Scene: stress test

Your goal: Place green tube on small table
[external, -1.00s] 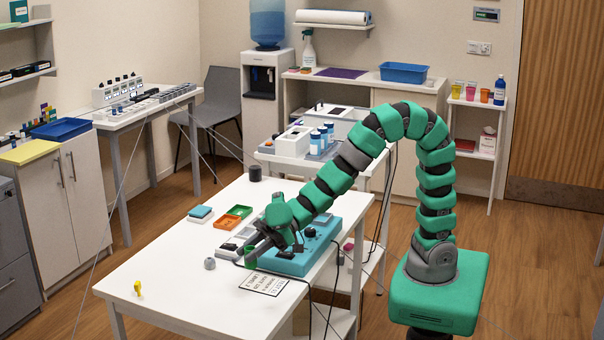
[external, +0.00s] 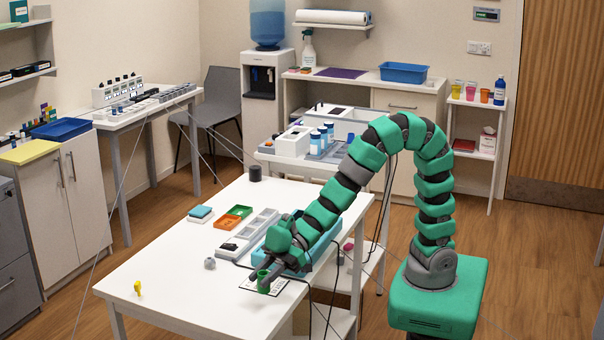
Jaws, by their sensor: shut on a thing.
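The green tube (external: 263,284) is a short green cylinder held upright in my gripper (external: 265,273). The gripper is shut on it, over the front right part of the large white table (external: 180,270). Whether the tube touches the surface cannot be told. A small narrow white table (external: 474,104) stands at the back right beside the door, with several coloured cups and a blue bottle on top; which table the task means is not certain from the picture.
A teal device (external: 320,243) sits behind the gripper, partly hidden by my arm. A grey compartment tray (external: 246,233), orange tray (external: 227,222), green tray (external: 240,210), grey knob (external: 210,263) and yellow piece (external: 138,287) are on the large table. Dark cables hang at its right edge.

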